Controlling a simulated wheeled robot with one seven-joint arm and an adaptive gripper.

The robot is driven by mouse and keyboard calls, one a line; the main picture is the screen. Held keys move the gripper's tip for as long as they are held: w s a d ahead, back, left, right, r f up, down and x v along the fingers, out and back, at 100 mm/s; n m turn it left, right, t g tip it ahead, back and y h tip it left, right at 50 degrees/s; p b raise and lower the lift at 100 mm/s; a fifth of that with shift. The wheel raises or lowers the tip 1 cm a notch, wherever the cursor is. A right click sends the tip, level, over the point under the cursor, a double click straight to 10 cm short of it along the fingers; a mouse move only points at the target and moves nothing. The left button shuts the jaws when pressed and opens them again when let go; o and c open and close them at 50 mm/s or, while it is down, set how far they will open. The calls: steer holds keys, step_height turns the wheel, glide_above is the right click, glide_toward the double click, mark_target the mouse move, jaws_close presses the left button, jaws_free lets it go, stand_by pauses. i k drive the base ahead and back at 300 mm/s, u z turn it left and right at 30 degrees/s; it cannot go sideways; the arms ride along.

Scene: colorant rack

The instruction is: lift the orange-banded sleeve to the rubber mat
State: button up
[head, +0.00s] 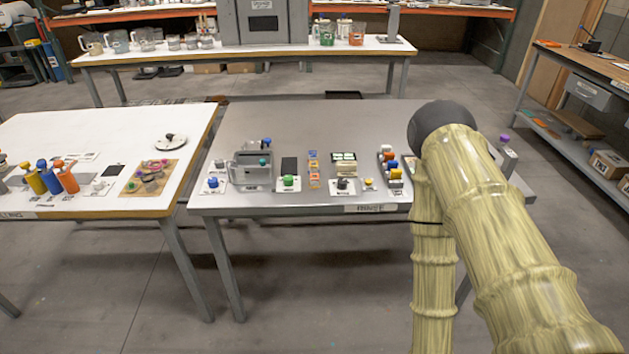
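I cannot make out for certain which item is the orange-banded sleeve. A narrow column of small orange and yellow pieces (314,170) lies on the grey table. A small rack (381,154) near the table's right part holds several items with blue, white, red and yellow colours, too small to tell apart. A plain black rectangle (289,164), possibly the rubber mat, lies left of the orange pieces. Another small dark rectangle (113,170) lies on the white table at left. My gripper is not visible; my arm covers the right end of the grey table.
The grey table (290,125) has free room at its back. A grey box-shaped device (252,170) and small cards with green (288,181), blue (213,182) and black knobs line its front. Orange (66,177) and blue pump bottles stand on the white table (90,128).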

mark_target(313, 177)
steer(key=u, duration=0.55)
steer(key=k, duration=1.3)
steer(key=u, duration=0.05)
steer(key=i, duration=0.45)
steer(key=z, duration=0.7)
steer(key=i, duration=1.2)
steer(key=u, duration=0.65)
